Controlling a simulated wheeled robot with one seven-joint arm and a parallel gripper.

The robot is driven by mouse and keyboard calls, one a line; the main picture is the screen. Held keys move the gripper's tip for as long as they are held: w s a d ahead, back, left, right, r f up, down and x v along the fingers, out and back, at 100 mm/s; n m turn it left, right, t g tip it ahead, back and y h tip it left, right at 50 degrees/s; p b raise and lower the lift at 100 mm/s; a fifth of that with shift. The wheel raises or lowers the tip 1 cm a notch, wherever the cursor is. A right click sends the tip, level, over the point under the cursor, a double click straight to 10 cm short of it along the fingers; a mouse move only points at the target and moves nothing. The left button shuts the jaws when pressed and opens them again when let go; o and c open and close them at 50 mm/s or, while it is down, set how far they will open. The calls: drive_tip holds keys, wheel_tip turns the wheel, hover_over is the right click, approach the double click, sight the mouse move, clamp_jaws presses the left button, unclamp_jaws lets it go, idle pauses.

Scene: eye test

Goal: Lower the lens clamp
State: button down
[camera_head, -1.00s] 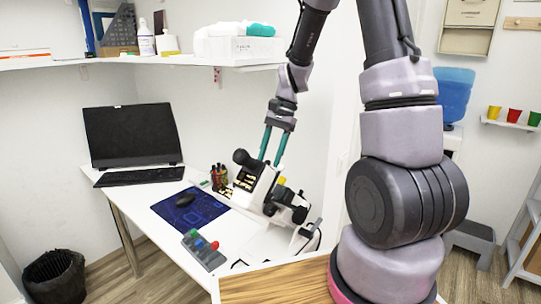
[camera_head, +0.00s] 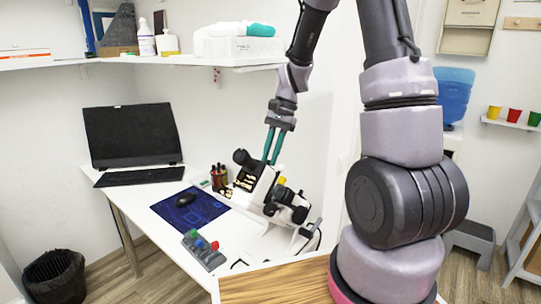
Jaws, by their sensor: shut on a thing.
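A white and black lens-measuring device (camera_head: 262,190) stands on the white desk, with a dark eyepiece at its upper left and dark knobs at its lower right. My gripper (camera_head: 271,162) reaches down from above with two teal fingers. The fingers are close together, with their tips at the upper part of the device. They are shut on a small part there, which I take to be the lens clamp. The clamp itself is too small and too covered by the fingertips to make out clearly.
A loaded shelf (camera_head: 180,60) hangs above. A wall stands behind the device.

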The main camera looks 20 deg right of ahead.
idle(0.8)
drive_tip(key=shift+w+d+f, duration=0.35)
drive_tip(key=shift+d+f, duration=0.1)
drive_tip(key=shift+f, duration=0.1)
drive_tip(key=shift+w+d+f, duration=0.3)
drive_tip(key=shift+d+f, duration=0.15)
drive_tip(key=shift+f, duration=0.05)
drive_tip(key=c, duration=0.8)
unclamp_jaws()
drive_tip(key=shift+o, duration=0.2)
wheel_tip(320, 180, up, 10)
